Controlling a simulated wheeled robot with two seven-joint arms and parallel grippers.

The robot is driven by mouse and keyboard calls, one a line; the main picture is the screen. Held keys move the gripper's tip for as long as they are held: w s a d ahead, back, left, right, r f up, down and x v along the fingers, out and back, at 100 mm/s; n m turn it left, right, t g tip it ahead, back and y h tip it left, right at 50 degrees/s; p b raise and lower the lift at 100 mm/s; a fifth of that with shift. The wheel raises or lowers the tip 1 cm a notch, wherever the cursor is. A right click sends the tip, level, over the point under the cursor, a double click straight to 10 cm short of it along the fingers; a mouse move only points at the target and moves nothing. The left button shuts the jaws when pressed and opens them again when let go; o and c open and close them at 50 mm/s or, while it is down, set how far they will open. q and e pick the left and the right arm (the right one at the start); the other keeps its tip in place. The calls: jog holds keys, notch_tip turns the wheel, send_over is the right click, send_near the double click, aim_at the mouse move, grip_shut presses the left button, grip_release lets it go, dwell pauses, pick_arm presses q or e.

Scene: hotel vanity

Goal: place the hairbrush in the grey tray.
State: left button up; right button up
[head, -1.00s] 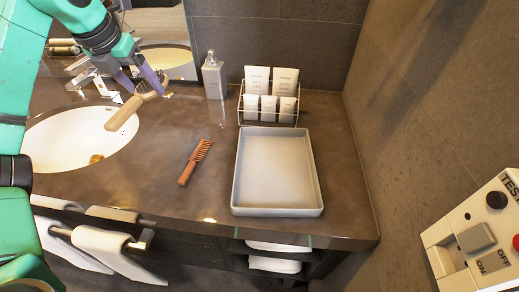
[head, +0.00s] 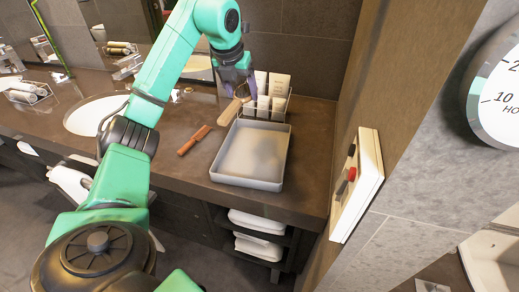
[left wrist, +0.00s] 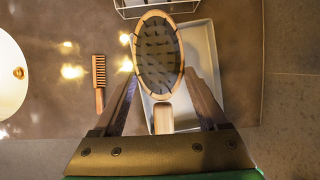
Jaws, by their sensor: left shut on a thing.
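The hairbrush (head: 230,111) has a pale wooden handle; the left wrist view shows its oval dark bristle pad (left wrist: 157,55) facing the camera. My left gripper (head: 240,92) is shut on its head and holds it above the counter, by the far left corner of the tray. The grey tray (head: 250,155) is shallow, rectangular and empty. In the left wrist view the tray (left wrist: 205,50) lies below the brush, partly hidden by it and by a finger. My right gripper is not in view.
A reddish-brown comb (head: 194,140) lies left of the tray. A wire rack with white tubes (head: 278,86) stands just behind the tray. The sink (head: 92,115) is at the left. A wall panel with a red button (head: 352,174) is at the right.

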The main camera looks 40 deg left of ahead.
aim_at(245, 145)
pick_arm(q)
jog(key=f, duration=1.7)
jog(key=shift+s+a+f+b, duration=0.1)
jog(key=shift+s+a+b, duration=0.1)
jog(key=shift+b, duration=0.2)
jog(key=shift+w, duration=0.15)
jog(key=shift+f, duration=0.1)
jog(key=shift+f, duration=0.15)
jog(key=o, duration=1.3)
jog(key=shift+r, duration=0.45)
jog(key=v, duration=1.1)
jog(key=shift+s+r+b, duration=0.2)
jog(key=shift+r+b, duration=0.1)
jog(key=shift+b, duration=0.1)
